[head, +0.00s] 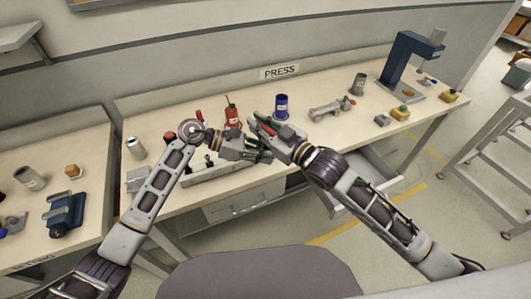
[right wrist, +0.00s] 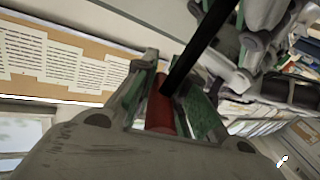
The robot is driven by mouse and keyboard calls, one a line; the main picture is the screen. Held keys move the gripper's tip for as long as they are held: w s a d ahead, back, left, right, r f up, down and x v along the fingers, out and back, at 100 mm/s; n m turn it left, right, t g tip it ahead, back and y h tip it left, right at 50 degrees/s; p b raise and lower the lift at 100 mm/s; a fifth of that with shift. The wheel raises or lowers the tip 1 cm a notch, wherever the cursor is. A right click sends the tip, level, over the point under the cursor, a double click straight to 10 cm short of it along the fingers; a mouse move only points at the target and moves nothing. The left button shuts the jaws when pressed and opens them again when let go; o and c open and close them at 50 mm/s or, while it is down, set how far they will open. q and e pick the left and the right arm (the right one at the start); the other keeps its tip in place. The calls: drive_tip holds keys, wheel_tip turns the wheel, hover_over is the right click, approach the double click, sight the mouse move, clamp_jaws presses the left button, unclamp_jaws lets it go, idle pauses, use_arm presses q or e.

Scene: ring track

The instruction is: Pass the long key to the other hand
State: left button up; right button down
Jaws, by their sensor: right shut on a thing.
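In the right wrist view the long key has a red handle (right wrist: 160,108) and a black shaft (right wrist: 197,52). My right gripper (right wrist: 172,95) is shut on the red handle, between its green finger pads. The shaft runs up and out of the top of that view. My right gripper (head: 260,123) is over the bench in the head view, where I cannot make out the key clearly. My left gripper (head: 266,152) is just below it, close by; grey parts of it (right wrist: 262,45) show right of the shaft in the wrist view. Whether its fingers are open is unclear.
The bench (head: 330,130) under the PRESS sign holds a blue cup (head: 281,106), a red object (head: 232,115), a grey fixture (head: 328,110), a grey cylinder (head: 358,84) and a blue press (head: 403,62). A drawer (head: 368,180) stands open at the front right.

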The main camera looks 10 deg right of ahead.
drive_tip(key=c, duration=1.4)
unclamp_jaws()
drive_tip(key=shift+o, duration=0.2)
drive_tip(key=shift+s+d, duration=0.15)
drive_tip(key=v, duration=1.1)
drive_tip(key=shift+d, duration=0.15)
drive_tip(key=shift+s, duration=0.15)
